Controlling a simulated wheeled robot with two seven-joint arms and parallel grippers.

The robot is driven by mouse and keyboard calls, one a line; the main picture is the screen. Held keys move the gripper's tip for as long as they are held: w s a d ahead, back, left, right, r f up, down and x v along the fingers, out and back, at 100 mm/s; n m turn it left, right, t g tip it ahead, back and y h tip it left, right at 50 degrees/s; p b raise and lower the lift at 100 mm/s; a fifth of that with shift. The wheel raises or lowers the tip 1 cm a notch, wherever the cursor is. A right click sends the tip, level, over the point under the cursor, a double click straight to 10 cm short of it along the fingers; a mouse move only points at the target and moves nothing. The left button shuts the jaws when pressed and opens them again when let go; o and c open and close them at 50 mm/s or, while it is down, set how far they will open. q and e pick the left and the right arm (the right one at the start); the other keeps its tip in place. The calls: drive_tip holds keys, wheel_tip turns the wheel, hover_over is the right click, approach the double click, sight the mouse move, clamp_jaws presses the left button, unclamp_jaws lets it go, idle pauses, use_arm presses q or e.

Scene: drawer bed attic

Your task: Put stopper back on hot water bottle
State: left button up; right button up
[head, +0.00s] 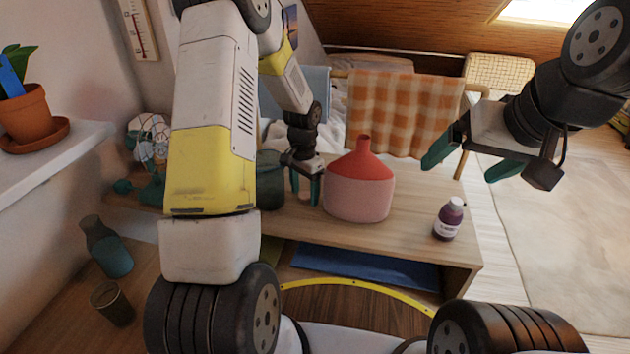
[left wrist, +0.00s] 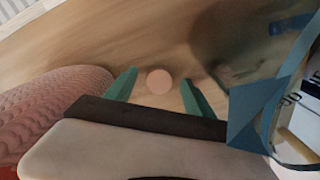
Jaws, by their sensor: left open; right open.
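The hot water bottle (head: 358,190), red on top and pink below, stands upright on the wooden bench; its narrow neck points up and no stopper shows on it. Its pink ribbed side shows at the left of the left wrist view (left wrist: 62,100). A small round pinkish disc, apparently the stopper (left wrist: 159,81), lies on the wood between the fingers of my left gripper (left wrist: 161,92). In the head view my left gripper (head: 305,188) points down just left of the bottle, open. My right gripper (head: 470,160) is open and empty in the air, right of the bottle.
A dark teal container (head: 269,185) stands left of my left gripper. A purple bottle with a white cap (head: 449,219) stands near the bench's right end (head: 410,236). A checked orange cloth (head: 400,112) hangs behind. Bare wood lies between the two bottles.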

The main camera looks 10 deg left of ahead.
sight(305, 195)
use_arm(q)
clamp_jaws()
drive_tip(key=shift+r, duration=0.15)
wheel_tip(305, 195, up, 10)
idle(0.7)
